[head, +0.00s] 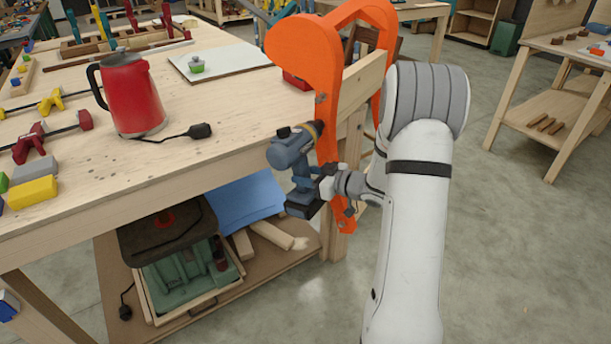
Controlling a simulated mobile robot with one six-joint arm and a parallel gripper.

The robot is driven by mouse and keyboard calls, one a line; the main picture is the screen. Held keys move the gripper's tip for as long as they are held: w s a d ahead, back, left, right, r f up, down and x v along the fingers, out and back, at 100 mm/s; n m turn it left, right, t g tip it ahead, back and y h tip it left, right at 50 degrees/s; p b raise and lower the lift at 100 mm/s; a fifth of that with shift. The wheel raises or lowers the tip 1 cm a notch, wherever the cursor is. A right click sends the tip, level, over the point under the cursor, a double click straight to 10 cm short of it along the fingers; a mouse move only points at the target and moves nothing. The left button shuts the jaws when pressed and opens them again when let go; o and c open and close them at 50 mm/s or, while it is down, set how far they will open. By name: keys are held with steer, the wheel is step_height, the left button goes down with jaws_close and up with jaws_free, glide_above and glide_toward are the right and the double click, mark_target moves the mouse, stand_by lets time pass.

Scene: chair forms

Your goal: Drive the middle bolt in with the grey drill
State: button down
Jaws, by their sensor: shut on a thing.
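The grey drill (290,152) is blue-grey with a dark battery foot. My gripper (322,186) is shut on its handle and holds it upright beside the bench's right end. The drill's nose points right at the front leg of the orange chair form (327,140) and overlaps it in the picture. I cannot tell whether it touches. A small dark bolt (321,98) shows on the leg above the nose. Another dark bolt-like spot (349,210) shows low on the leg. Any bolt at the drill's tip is hidden behind the nose.
The form stands against a wooden board (366,78) at the right end of the workbench (230,115). A red jug (133,95), a white board (222,60) and clamps (48,138) are on the bench.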

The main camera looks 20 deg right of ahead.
steer(key=shift+a+r, duration=0.1)
steer(key=shift+r, duration=0.05)
steer(key=shift+s+a+b, duration=0.35)
steer(key=shift+s+a, duration=1.6)
steer(key=shift+a, duration=0.2)
